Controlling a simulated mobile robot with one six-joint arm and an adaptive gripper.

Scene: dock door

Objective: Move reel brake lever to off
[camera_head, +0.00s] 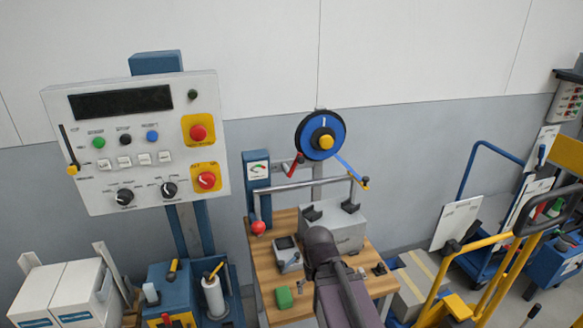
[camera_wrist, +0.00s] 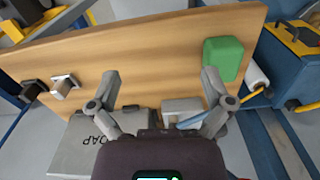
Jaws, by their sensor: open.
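In the head view the reel is a blue disc (camera_head: 334,127) with a yellow hub, on a post above the bench. A short red-handled lever (camera_head: 293,166) sticks out at its lower left; it looks like the reel brake lever, tilted, and any off mark is too small to read. A blue strip (camera_head: 349,170) runs from the reel down right to an orange tip. My gripper (camera_wrist: 160,78) is open and empty over the bench in the wrist view, its fingers apart. The reel and red lever are outside the wrist view. My arm hides the gripper's fingertips in the head view.
A red knob (camera_head: 258,227) and a metal bar (camera_head: 300,185) stand near the reel. A control panel (camera_head: 138,140) is left; a yellow-handled cart (camera_head: 478,272) is right.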

